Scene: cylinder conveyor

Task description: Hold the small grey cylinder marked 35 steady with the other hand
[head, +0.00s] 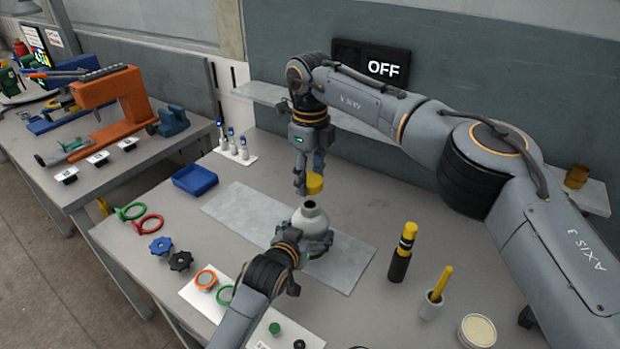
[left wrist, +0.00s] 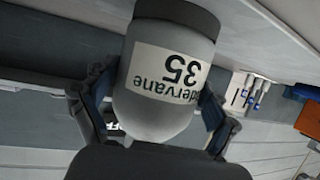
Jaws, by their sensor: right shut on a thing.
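The small grey cylinder (head: 311,218) stands upright on a pale mat on the table, with a dark ring or opening at its top. In the left wrist view its label reads 35, upside down, on the grey body (left wrist: 150,118). My left gripper (head: 305,243) is low at the cylinder, with its fingers on both sides of the body (left wrist: 158,115). I cannot tell whether both fingers press on it. My right gripper (head: 308,185) is shut on a yellow piece (head: 316,184), just above the cylinder's top and apart from it.
The pale mat (head: 235,208) lies under the cylinder. A blue tray (head: 195,180) and a rack of bottles (head: 238,152) are behind to the left. A black and yellow tool (head: 402,252) and a grey cup (head: 431,306) stand to the right. A sign reads OFF (head: 384,69).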

